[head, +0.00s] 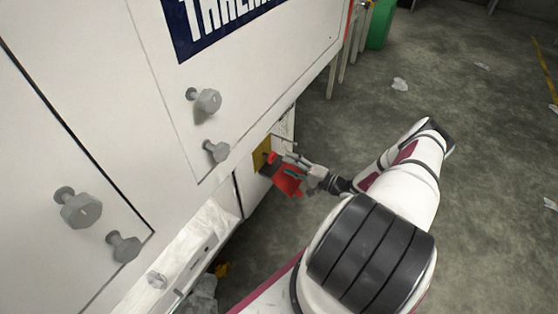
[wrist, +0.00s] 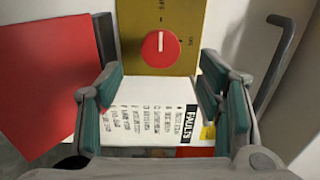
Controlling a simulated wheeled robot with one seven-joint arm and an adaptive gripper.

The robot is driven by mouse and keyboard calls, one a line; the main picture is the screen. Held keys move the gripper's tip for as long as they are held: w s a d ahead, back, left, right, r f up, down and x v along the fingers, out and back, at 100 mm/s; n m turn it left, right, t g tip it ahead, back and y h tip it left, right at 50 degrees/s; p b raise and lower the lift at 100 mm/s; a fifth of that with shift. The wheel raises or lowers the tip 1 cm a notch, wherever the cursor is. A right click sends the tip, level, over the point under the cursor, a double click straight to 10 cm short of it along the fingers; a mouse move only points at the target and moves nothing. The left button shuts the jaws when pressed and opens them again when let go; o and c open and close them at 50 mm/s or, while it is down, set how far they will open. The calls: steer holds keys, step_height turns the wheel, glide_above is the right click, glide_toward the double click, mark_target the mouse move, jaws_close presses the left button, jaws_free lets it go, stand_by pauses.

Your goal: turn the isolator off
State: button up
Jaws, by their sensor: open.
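The isolator is a round red knob (wrist: 160,48) with a white pointer line on a yellow plate (wrist: 130,22). The pointer line stands near vertical in the wrist view. Small markings sit above the knob and to its right; they are too small to read surely. The yellow plate (head: 261,153) shows in the head view, low on the white cabinet's side, with the knob mostly hidden. My gripper (wrist: 160,82) is open and empty, its green-padded fingers spread either side below the knob in the picture. It looks apart from the knob. In the head view, my gripper (head: 290,166) is close to the plate.
A red panel (wrist: 55,75) stands left of the fingers. A grey bent handle (wrist: 277,65) is at right. The white cabinet (head: 140,130) has several grey knobs. Open floor (head: 480,130) lies right.

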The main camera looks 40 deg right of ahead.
steer(key=shift+v, duration=2.2)
